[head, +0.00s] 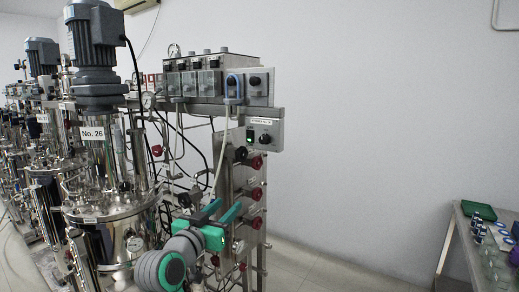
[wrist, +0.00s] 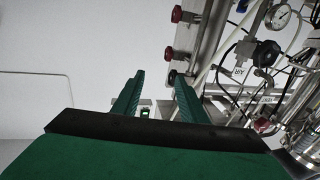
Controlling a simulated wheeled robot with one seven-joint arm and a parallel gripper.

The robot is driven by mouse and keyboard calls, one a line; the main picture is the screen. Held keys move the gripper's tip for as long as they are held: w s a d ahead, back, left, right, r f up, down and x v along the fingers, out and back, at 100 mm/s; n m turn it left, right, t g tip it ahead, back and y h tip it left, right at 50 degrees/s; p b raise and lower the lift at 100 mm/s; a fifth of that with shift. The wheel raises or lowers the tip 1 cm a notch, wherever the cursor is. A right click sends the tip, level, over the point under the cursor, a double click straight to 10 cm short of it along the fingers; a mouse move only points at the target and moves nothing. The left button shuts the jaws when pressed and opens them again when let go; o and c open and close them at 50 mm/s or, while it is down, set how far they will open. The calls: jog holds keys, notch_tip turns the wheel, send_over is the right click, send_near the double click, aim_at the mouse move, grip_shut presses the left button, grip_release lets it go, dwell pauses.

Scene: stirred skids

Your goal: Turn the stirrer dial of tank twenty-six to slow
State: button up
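Tank twenty-six (head: 120,180) stands at left in the head view, its plate reading No. 26 (head: 92,134). To its right, on the metal frame, is a small control box (head: 277,134) with a green-lit switch (head: 250,134) and a black dial (head: 265,138). The label above the dial is too small to read. My gripper (head: 229,204) is below the box, apart from it, with its green fingers spread and nothing between them. In the wrist view my gripper (wrist: 158,82) is open; the green-lit switch (wrist: 145,113) shows beyond it, and the dial cannot be made out.
Red valve knobs (head: 256,193) and a black knob (head: 240,153) stick out from the panel near my gripper. A row of grey boxes (head: 195,83) and a pale hose (head: 222,150) are above. A metal table (head: 452,245) with small items stands far right. Floor between is clear.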

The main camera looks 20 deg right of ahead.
aim_at(262, 139)
jog(key=s+d+r+m+g+h, duration=0.1)
jog(key=s+r+m, duration=0.1)
jog(key=r, duration=0.7)
jog(key=s+d+r+m+g+h, duration=0.1)
jog(key=s+r+m, duration=0.1)
jog(key=r, duration=0.6)
jog(key=shift+m+g, duration=0.3)
jog(key=x, duration=1)
jog(key=shift+s+d+r, duration=0.1)
jog(key=shift+d+r, duration=0.05)
jog(key=shift+r, duration=0.2)
jog(key=shift+d, duration=0.55)
jog(key=shift+w+a, duration=0.1)
jog(key=shift+w, duration=0.15)
jog(key=shift+a, duration=0.1)
grip_shut()
